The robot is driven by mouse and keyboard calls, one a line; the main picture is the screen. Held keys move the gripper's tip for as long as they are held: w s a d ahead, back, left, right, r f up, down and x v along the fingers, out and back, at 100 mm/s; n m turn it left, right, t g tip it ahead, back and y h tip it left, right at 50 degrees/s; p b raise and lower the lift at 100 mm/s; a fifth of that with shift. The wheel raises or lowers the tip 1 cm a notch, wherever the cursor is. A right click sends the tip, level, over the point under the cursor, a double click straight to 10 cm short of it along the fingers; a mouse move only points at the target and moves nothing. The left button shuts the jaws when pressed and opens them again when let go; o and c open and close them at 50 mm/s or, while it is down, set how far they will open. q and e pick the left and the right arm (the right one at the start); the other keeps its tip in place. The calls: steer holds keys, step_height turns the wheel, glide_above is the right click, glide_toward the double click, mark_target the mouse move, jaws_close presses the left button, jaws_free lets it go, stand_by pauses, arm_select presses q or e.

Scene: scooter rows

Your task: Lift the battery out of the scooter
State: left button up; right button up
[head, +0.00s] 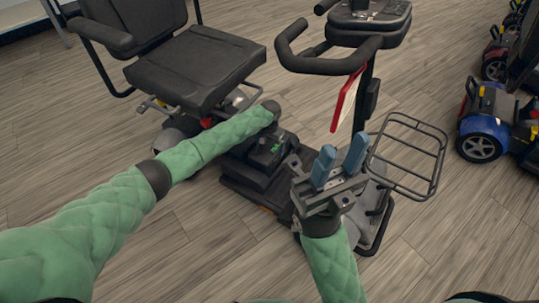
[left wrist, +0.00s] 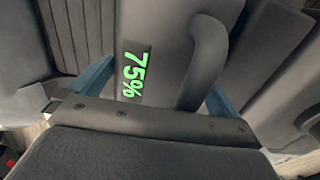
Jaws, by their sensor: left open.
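The battery (head: 266,153) is a dark block with a small green readout, low on the scooter (head: 195,68) in front of its seat. In the left wrist view the battery (left wrist: 157,50) fills the middle, with a green "75%" display and a curved grey handle (left wrist: 205,62). My left gripper (left wrist: 160,88) is open, with its blue fingers apart on either side of the display and handle. In the head view its fingers cannot be made out beside the battery. My right gripper (head: 341,160) is open and empty, above the front of the scooter.
The scooter's handlebar (head: 330,62) and wire basket (head: 410,150) stand close behind and right of my right gripper. The seat (head: 195,65) is close to my left forearm. A blue scooter (head: 480,140) stands at the right. Wooden floor (head: 440,245) is clear at the lower right.

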arm_select(q)
steer(key=c, duration=1.4)
steer(key=shift+r, duration=0.1)
steer(key=shift+c, duration=1.4)
steer(key=shift+r, duration=0.1)
